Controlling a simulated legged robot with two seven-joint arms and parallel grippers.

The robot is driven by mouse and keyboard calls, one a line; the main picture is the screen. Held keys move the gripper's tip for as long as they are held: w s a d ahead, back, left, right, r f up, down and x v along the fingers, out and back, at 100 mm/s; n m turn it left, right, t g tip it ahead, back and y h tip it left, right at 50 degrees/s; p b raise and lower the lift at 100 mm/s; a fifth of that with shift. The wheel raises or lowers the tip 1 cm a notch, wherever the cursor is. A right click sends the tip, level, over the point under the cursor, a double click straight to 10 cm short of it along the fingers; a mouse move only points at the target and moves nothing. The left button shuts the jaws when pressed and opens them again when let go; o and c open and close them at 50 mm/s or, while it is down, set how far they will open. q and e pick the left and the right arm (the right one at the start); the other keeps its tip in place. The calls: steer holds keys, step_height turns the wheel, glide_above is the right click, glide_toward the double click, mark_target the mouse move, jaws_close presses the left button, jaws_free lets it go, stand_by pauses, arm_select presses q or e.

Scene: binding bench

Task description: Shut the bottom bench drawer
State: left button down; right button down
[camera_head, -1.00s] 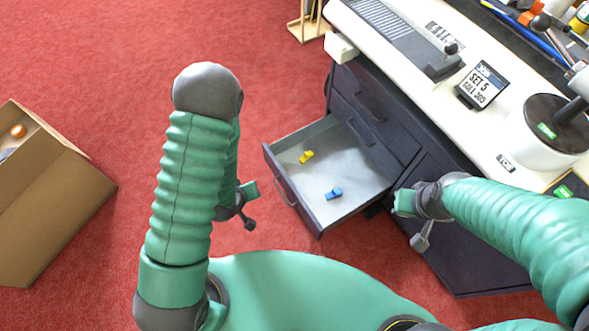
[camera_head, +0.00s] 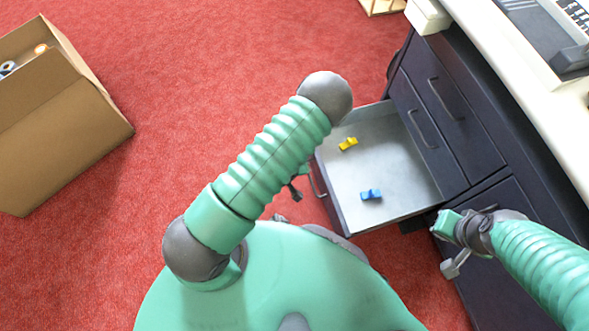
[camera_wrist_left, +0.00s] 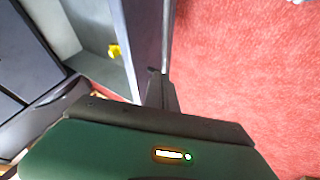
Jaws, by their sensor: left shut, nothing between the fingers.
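The bottom bench drawer (camera_head: 385,208) stands pulled out from the dark bench cabinet. A small yellow item (camera_head: 348,144) and a small blue item (camera_head: 371,195) lie in it. Its handle (camera_head: 318,180) is on the outer front, partly behind my left arm. My left gripper (camera_head: 295,190) is mostly hidden by that arm in the head view. In the left wrist view its shut, empty fingers (camera_wrist_left: 157,88) are close to the outer face of the drawer front (camera_wrist_left: 146,35); I cannot tell whether they touch. My right gripper (camera_head: 445,222) is near the cabinet, right of the drawer; its jaws are unclear.
Two shut drawers with handles (camera_head: 423,128) are above the open one. The white bench top (camera_head: 520,60) overhangs at the upper right. A cardboard box (camera_head: 60,110) stands on the red carpet at the left. Carpet between box and drawer is clear.

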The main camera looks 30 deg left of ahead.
arm_select(q)
steer(key=shift+w+d+r+b, duration=0.2)
steer(key=shift+w+d+b, duration=0.15)
steer(key=shift+w+d, duration=0.7)
